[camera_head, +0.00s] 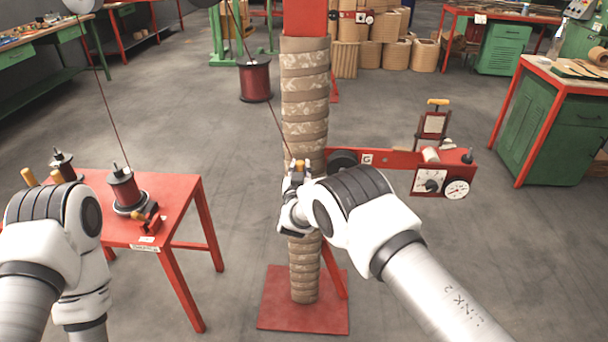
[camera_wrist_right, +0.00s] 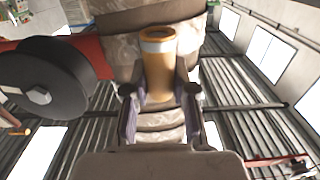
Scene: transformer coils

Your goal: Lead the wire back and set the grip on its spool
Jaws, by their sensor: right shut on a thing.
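The spool (camera_head: 122,187) stands upright on the red table (camera_head: 183,192) at the left, with a dark red wire (camera_head: 108,95) running up from it to a pale disc (camera_head: 83,5). A wire (camera_head: 280,130) also slants down from the top centre towards my right gripper (camera_head: 299,172). My right gripper, also in the wrist view (camera_wrist_right: 160,108), is shut on a tan cylindrical grip (camera_wrist_right: 158,75) with a white band, close to the wrapped column (camera_head: 305,110). Whether it touches the column I cannot tell. My left arm is at lower left; its gripper is hidden.
A red bracket (camera_head: 400,160) with dials sticks out right of the column, beside my right wrist. The column's red base plate (camera_head: 275,310) is on the floor. A larger dark red spool (camera_head: 255,80) is behind, left of the column. Green-and-red benches (camera_head: 560,115) stand right.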

